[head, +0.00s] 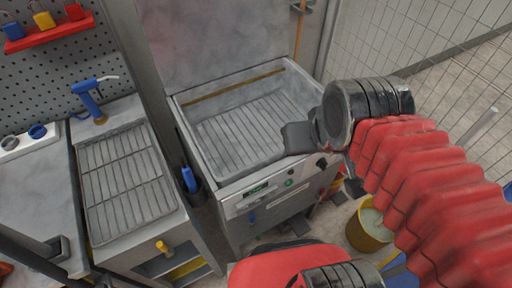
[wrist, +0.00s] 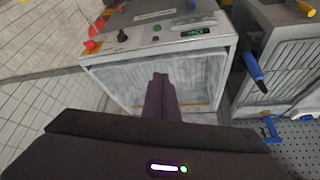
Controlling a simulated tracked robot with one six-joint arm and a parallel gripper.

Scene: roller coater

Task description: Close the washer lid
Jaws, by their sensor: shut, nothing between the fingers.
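The washer (head: 232,205) stands in the middle of the head view, with its control panel along the front. Its lid (head: 215,40) is a large grey panel standing raised at the back, its top cut off by the picture edge. The open basin (head: 240,140) shows a slatted grate inside. My gripper (head: 297,138) appears over the right side of the basin, well apart from the lid. In the wrist view my gripper (wrist: 159,78) is shut and empty, in front of the basin (wrist: 115,80); the lid cannot be made out there.
A sink unit with a grate (head: 125,185) and a blue sprayer (head: 88,98) stands to the left. A blue-handled tool (head: 189,179) hangs between the sink and washer. A yellow bucket (head: 368,228) stands at the right. A wire mesh fence (head: 425,40) is behind on the right.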

